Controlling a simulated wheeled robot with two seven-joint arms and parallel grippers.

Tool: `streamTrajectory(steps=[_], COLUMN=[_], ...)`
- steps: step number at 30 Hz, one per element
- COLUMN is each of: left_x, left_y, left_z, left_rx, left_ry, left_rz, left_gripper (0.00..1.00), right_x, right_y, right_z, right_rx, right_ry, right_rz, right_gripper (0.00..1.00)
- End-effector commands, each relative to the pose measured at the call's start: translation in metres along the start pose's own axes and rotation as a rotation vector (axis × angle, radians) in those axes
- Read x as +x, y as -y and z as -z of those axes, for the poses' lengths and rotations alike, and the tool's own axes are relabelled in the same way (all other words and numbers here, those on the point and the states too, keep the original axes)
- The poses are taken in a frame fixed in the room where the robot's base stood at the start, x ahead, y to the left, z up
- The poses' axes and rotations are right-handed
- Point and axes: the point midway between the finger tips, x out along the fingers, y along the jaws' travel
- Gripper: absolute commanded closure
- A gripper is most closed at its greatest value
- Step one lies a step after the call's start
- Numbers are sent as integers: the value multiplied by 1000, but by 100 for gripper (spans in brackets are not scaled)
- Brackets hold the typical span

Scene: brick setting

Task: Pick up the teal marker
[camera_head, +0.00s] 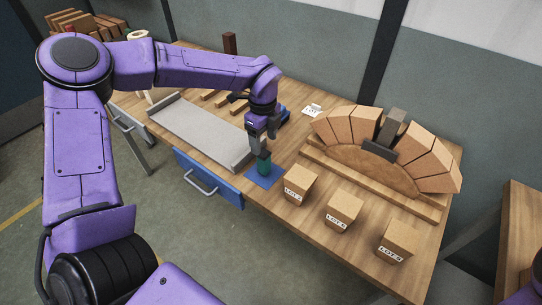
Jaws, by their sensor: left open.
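The teal marker (264,163) stands upright on a small blue mat (266,180) near the front edge of the workbench. My left gripper (261,152) points down directly over the marker, with its fingers around or just above the marker's top. The jaws are open, and whether they touch the marker is too small to tell. My right gripper is not visible.
Three labelled brick blocks (299,184) stand in a row right of the mat. A brick arch on a wooden form (360,172) stands behind them. A grey tray (200,130) lies left of the marker. A blue drawer front (207,178) juts below the bench edge.

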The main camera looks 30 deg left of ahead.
Motion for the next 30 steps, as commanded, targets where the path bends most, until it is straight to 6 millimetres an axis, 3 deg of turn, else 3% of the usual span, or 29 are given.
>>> streamTrajectory(steps=[18,26,27,30], left_x=[96,105,105,105], left_y=[2,3,3,3], left_z=[-5,-4,-4,-4], left_rx=[-5,-3,-3,-3], left_ry=[3,2,2,2], left_rz=[-6,-1,-1,-2], left_gripper=[32,32,35,68], right_x=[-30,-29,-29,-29], right_y=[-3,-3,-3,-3], right_z=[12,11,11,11], right_rx=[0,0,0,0], right_ry=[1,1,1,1], right_rz=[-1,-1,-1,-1], right_gripper=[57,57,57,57])
